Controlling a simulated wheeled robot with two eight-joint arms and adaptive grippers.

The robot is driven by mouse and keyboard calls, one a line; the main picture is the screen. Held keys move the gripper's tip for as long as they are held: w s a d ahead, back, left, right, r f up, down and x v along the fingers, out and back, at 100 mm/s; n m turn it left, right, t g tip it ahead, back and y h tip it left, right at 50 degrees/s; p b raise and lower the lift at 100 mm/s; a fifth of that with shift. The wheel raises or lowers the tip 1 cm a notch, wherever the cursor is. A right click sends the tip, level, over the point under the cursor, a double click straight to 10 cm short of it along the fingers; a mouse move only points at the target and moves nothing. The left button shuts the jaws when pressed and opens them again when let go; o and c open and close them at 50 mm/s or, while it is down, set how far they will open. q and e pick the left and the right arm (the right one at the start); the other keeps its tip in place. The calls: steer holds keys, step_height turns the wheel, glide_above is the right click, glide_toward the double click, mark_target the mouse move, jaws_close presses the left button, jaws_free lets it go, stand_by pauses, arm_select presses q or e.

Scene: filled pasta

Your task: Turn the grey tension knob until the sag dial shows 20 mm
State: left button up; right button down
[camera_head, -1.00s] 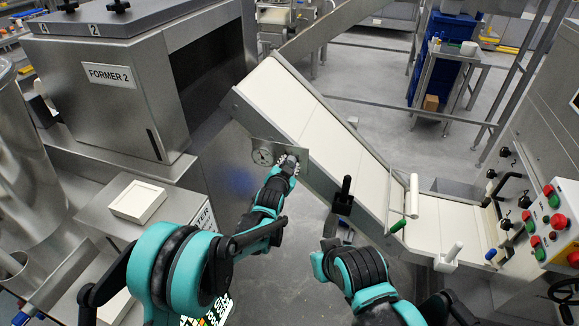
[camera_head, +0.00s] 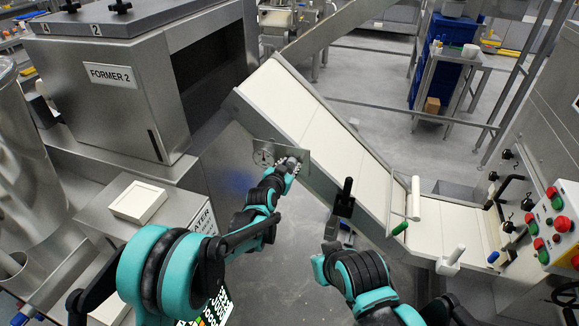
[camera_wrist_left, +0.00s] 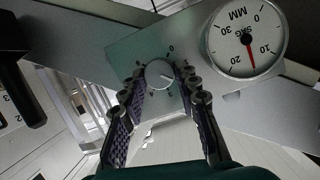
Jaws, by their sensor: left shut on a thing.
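The sag dial (camera_wrist_left: 226,31) is a round white gauge, seen rotated in the left wrist view. Its red needle points between the 10 and 20 marks. In the head view the dial (camera_head: 262,157) is small and unreadable. The grey tension knob (camera_wrist_left: 159,74) is a round disc with a dark pointer line, on a plate beside the dial. My left gripper (camera_wrist_left: 165,82) is shut on the knob, one finger on each side. In the head view my left gripper (camera_head: 291,164) hides the knob. My right gripper (camera_head: 334,242) is low in the middle, its fingers unclear.
A sloping conveyor (camera_head: 330,135) with a pale belt runs behind the knob plate. A black lever (camera_head: 345,192) stands on its near side, close to my right gripper. A former machine (camera_head: 110,105) stands at left, a button panel (camera_head: 556,225) at right.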

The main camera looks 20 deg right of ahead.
arm_select(q)
steer(key=o, duration=1.2)
steer(key=shift+c, duration=0.2)
steer(key=v, duration=1.2)
